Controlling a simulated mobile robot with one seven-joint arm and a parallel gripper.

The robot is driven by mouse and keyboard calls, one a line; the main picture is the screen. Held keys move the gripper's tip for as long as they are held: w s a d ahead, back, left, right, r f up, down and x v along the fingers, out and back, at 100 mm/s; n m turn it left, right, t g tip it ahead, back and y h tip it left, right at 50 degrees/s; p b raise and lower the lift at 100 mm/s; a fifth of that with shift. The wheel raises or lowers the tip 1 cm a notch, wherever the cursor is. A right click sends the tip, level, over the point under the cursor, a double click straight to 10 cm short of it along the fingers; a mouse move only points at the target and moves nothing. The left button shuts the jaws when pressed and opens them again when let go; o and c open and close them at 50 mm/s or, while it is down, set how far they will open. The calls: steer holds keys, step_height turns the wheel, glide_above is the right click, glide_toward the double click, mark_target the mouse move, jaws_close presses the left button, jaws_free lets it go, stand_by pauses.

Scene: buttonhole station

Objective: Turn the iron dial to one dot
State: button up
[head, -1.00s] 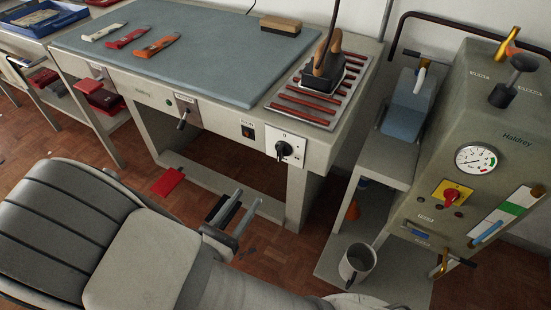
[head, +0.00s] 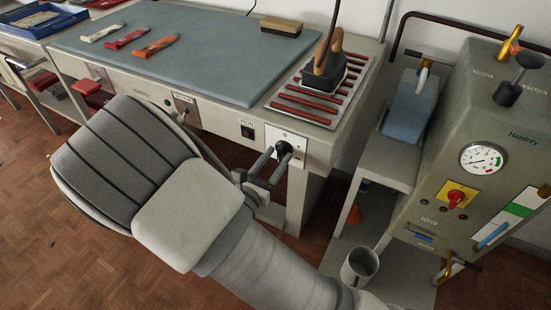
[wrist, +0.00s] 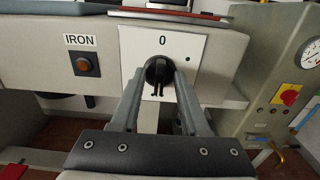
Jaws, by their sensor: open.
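The iron dial is a black knob (wrist: 158,71) on a white plate (wrist: 199,45) on the table's front panel. The plate has a 0 above the knob and one black dot (wrist: 190,59) to its right; other marks are hidden. My gripper (wrist: 160,76) is open, with one finger on each side of the knob in the wrist view. Whether the fingers touch it I cannot tell. In the head view my gripper (head: 278,153) reaches the dial and partly covers it. The knob's pointing direction is unclear.
An IRON switch with an orange button (wrist: 86,65) is left of the dial plate. The iron (head: 325,68) stands on a rack with red bars (head: 304,106) above. A boiler cabinet (head: 479,135) with a gauge and red knob stands at right, a metal cup (head: 360,266) below.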

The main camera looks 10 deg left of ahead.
jaws_close()
